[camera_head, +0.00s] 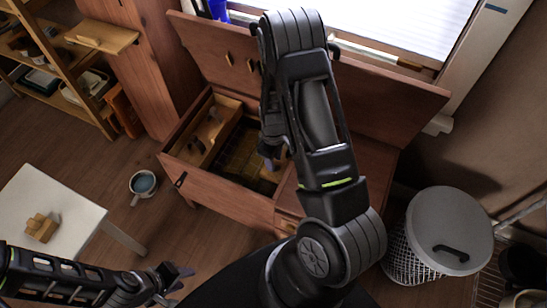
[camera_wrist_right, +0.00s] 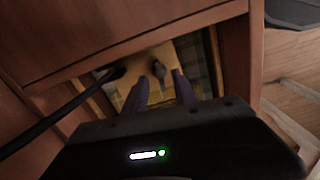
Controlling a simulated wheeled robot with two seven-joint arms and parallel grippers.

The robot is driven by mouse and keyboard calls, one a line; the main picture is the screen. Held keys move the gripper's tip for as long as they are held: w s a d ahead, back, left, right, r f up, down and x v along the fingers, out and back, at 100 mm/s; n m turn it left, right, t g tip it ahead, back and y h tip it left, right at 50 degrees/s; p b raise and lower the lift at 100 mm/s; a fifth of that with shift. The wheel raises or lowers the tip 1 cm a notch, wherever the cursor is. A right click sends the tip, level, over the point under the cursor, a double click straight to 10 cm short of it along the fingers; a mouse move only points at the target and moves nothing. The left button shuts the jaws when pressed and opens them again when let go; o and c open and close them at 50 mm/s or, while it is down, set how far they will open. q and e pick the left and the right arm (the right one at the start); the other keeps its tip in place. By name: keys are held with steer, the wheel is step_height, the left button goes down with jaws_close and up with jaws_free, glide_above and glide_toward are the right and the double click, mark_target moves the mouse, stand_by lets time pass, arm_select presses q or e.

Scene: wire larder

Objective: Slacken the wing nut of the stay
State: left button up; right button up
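The wooden chest (camera_head: 232,198) stands with its lid (camera_head: 405,105) raised. In the right wrist view a black rod (camera_wrist_right: 55,120), which looks like the stay, runs from the left edge to a dark knobbed end (camera_wrist_right: 116,73). I cannot make out the wing nut's wings there. My right gripper (camera_wrist_right: 159,88) is open, its two fingers apart and pointing into the chest, to the right of the rod's end; nothing shows gripped. In the head view my right arm covers the stay and much of the opening. My left gripper (camera_head: 180,279) looks open and empty, low at the left.
A white table (camera_head: 75,205) with wooden blocks (camera_head: 41,228) stands at the left. A lidded wire bin (camera_head: 447,232) stands at the right. Shelves (camera_head: 65,65) are at the far left.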

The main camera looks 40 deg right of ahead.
steer(key=shift+f+b, duration=0.8)
steer(key=shift+f, duration=0.55)
steer(key=shift+c, duration=0.3)
jaws_close()
stand_by(0.6)
